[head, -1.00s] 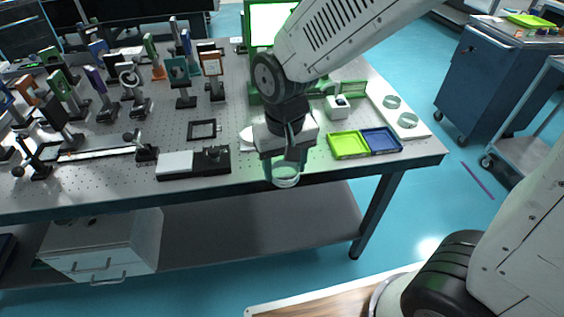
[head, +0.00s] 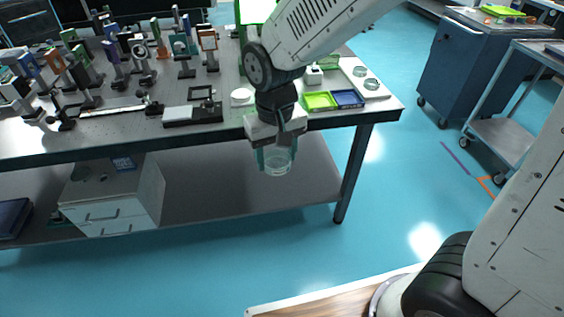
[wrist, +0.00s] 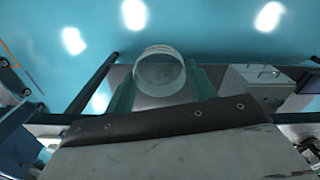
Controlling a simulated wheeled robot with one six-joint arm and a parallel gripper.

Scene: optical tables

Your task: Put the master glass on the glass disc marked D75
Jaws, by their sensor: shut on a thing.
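My gripper (head: 277,152) is shut on a clear round glass (head: 278,166), which I take for the master glass. It holds the glass in front of the table's front edge, over the floor side. In the wrist view the glass (wrist: 160,72) sits between the two greenish fingers (wrist: 162,88). Two clear glass discs, a rear one (head: 360,71) and a front one (head: 371,84), lie on a white board (head: 352,66) at the table's right end. No D75 marking is legible, so I cannot tell which disc bears it.
The optical table (head: 225,134) has a green tray (head: 320,101) and a blue tray (head: 348,98) near its front right corner. A white round piece (head: 242,97) lies behind my gripper. Several mounted optics crowd the left. A blue cabinet (head: 468,65) stands at right; floor in front is clear.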

